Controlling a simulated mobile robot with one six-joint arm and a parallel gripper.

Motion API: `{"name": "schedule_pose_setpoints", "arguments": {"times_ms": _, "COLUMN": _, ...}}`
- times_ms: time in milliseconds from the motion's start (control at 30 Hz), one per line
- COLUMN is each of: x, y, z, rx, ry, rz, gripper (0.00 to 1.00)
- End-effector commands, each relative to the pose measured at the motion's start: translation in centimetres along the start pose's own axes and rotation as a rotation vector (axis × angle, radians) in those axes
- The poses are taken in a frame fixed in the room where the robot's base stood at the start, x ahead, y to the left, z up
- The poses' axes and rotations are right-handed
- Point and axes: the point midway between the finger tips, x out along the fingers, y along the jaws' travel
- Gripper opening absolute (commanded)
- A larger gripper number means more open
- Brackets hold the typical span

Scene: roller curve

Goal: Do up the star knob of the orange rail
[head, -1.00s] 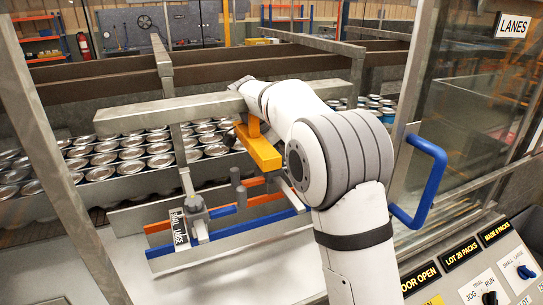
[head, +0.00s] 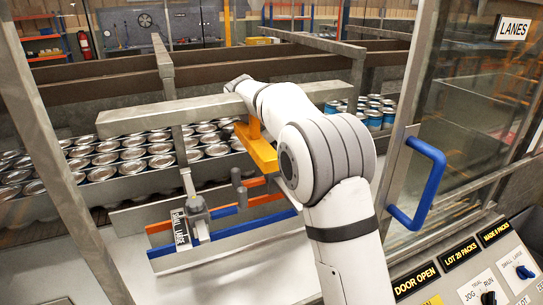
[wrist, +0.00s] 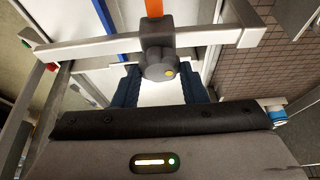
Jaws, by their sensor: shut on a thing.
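In the wrist view, the star knob (wrist: 159,65) is dark grey with a yellow dot and sits on a grey clamp block. The orange rail (wrist: 154,8) runs up from that block. The dark blue fingers of my gripper (wrist: 162,88) lie on both sides of the knob, shut on it. In the head view, the orange rail (head: 265,200) lies beside a blue rail (head: 250,220). My gripper and the held knob are hidden behind my arm there.
A grey bar (wrist: 200,38) crosses behind the knob. In the head view, a grey post with a knob (head: 195,207) stands near the label plate (head: 180,229). A yellow beam (head: 262,150) is near my arm. Cans (head: 130,153) fill the lanes; a blue door handle (head: 432,185) is right.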

Motion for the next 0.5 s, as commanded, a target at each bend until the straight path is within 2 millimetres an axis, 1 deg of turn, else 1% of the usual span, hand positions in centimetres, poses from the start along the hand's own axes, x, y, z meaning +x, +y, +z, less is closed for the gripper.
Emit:
{"name": "schedule_pose_setpoints", "arguments": {"times_ms": 33, "x": -0.56, "y": -0.16, "z": -0.26, "rx": 0.003, "ry": 0.003, "rz": -0.013, "gripper": 0.16}}
{"name": "schedule_pose_setpoints", "arguments": {"times_ms": 67, "x": -0.56, "y": -0.16, "z": -0.26, "rx": 0.003, "ry": 0.003, "rz": -0.014, "gripper": 0.39}}
{"name": "schedule_pose_setpoints", "arguments": {"times_ms": 100, "x": -0.55, "y": -0.16, "z": -0.25, "rx": 0.003, "ry": 0.003, "rz": -0.013, "gripper": 0.42}}
{"name": "schedule_pose_setpoints", "arguments": {"times_ms": 333, "x": -0.27, "y": -0.08, "z": -0.11, "rx": 0.001, "ry": 0.001, "rz": -0.007, "gripper": 0.60}}
{"name": "schedule_pose_setpoints", "arguments": {"times_ms": 500, "x": -0.16, "y": -0.05, "z": -0.05, "rx": 0.000, "ry": 0.001, "rz": -0.004, "gripper": 0.60}}
